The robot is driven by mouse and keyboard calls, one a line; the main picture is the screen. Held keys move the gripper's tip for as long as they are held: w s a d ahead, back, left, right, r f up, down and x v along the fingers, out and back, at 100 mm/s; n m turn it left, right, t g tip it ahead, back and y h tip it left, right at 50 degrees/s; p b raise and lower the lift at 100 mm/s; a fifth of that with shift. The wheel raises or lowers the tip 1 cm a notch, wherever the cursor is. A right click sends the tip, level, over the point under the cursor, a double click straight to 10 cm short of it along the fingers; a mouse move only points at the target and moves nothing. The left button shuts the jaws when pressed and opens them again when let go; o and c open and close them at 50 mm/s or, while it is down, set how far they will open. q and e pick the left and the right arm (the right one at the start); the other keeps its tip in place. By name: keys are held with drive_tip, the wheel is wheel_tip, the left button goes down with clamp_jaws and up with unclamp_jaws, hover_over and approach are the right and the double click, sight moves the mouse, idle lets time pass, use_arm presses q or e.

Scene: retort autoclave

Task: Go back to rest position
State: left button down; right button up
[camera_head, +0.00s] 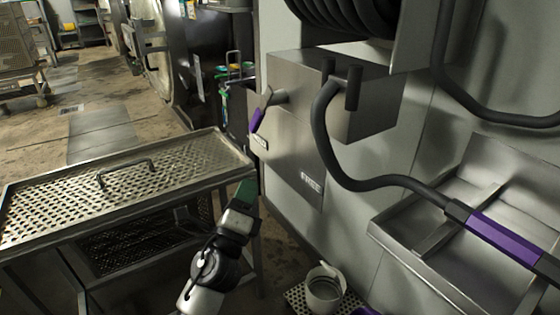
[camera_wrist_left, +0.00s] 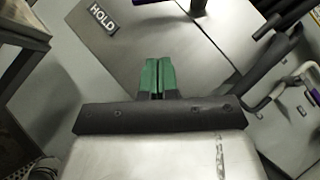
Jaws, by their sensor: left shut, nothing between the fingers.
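My left gripper (camera_head: 246,190) is in the lower middle of the head view, between the perforated metal table and the grey wall unit. Its green fingers also show in the left wrist view (camera_wrist_left: 158,76), closed together with nothing between them. In the wrist view they point at the metal box, below a "HOLD" label (camera_wrist_left: 103,19). In the head view the metal box (camera_head: 285,150) carries a "FREE" label (camera_head: 311,183) and a purple-handled lever (camera_head: 258,120) on its left side. My right gripper is not in view.
The perforated table (camera_head: 60,205) with a handle stands at left, close to my left arm. A black hose (camera_head: 335,165) runs to a purple-gripped wand (camera_head: 505,240) over a metal tray (camera_head: 400,240). A white bucket (camera_head: 324,290) sits on the floor. Open floor (camera_head: 95,95) lies beyond the table.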

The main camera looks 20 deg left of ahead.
use_arm(q)
drive_tip(key=shift+f, duration=0.1)
wheel_tip(320, 180, down, 16)
drive_tip(key=s+a+n+g+y, duration=0.25)
drive_tip(key=n+g, duration=0.35)
drive_tip(key=n, duration=0.4)
drive_tip(key=s+d+f+n+g, duration=0.1)
drive_tip(key=s+f+n+g, duration=0.4)
drive_tip(key=f, duration=0.5)
drive_tip(key=s+d+f+n+g, duration=0.1)
drive_tip(key=s+f+n+g, duration=0.25)
drive_tip(key=s+f, duration=0.5)
drive_tip(key=s+d+f+n+g+h, duration=0.35)
drive_tip(key=s+f+g, duration=0.25)
drive_tip(key=s+f, duration=0.45)
drive_tip(key=s+a+f+g+y+p, duration=0.1)
drive_tip(key=s+a+f+p, duration=0.1)
drive_tip(key=s+p, duration=1.5)
drive_tip(key=shift+s+a+f+m+g, duration=0.3)
drive_tip(key=shift+s+a+f+g, duration=0.1)
drive_tip(key=shift+a, duration=0.25)
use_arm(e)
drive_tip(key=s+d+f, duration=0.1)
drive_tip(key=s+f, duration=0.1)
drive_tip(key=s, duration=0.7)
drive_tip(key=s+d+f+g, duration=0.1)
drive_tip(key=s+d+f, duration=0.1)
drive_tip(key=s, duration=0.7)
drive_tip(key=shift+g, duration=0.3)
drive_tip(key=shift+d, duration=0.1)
